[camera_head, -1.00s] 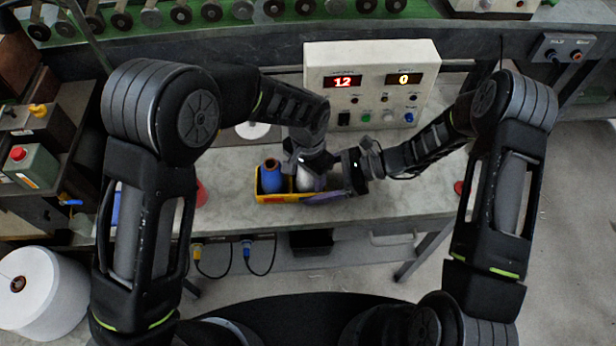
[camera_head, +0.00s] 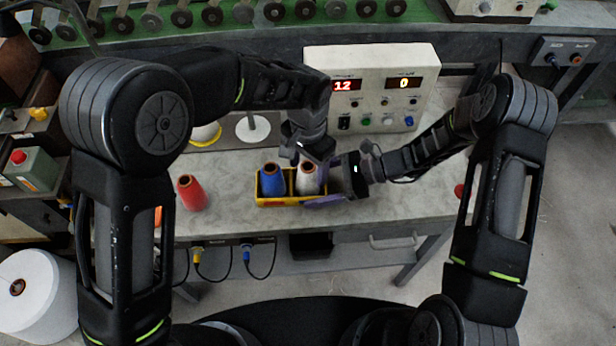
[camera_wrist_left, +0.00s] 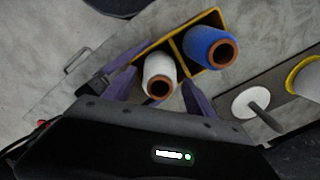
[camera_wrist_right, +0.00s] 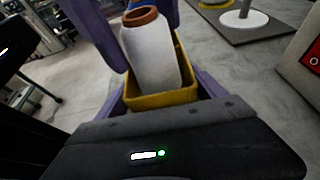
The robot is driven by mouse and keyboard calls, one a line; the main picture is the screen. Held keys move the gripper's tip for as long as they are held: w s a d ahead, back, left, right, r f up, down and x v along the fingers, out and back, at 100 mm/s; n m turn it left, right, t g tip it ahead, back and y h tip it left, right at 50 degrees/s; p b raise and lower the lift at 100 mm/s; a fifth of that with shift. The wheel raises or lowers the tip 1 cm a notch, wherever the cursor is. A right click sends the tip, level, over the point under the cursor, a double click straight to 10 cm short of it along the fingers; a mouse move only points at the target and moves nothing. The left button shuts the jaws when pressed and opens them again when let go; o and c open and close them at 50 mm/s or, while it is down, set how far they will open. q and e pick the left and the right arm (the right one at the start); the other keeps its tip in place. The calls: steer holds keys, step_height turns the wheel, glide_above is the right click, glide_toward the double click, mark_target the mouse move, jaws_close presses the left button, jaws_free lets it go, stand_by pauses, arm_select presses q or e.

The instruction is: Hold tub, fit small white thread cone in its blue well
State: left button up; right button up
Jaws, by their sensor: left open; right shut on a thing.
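The yellow tub (camera_head: 291,202) stands on the grey bench and has two compartments. A blue thread cone (camera_head: 271,180) stands in its left compartment. The small white thread cone (camera_head: 307,180) stands in its right compartment, brown tip up; it also shows in the right wrist view (camera_wrist_right: 153,55). The compartment floors and their colour are hidden. My left gripper (camera_wrist_left: 160,88) is open, its purple fingers on either side of the white cone with gaps. My right gripper (camera_head: 332,196) is shut on the tub's right end; its fingers flank the yellow wall (camera_wrist_right: 160,100) in the right wrist view.
A red cone (camera_head: 190,193) stands on the bench left of the tub. A white disc with a spindle (camera_head: 253,128) and a yellow-rimmed cone (camera_head: 205,135) are behind. A control box (camera_head: 372,90) stands behind the tub. The bench front is clear.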

arm_select(q)
step_height(320, 180, up, 6)
steer(key=shift+f, duration=0.15)
stand_by(0.6)
arm_select(e)
steer(key=o, duration=1.3)
steer(key=shift+o, duration=0.2)
steer(key=v, duration=1.2)
steer(key=shift+s, duration=0.1)
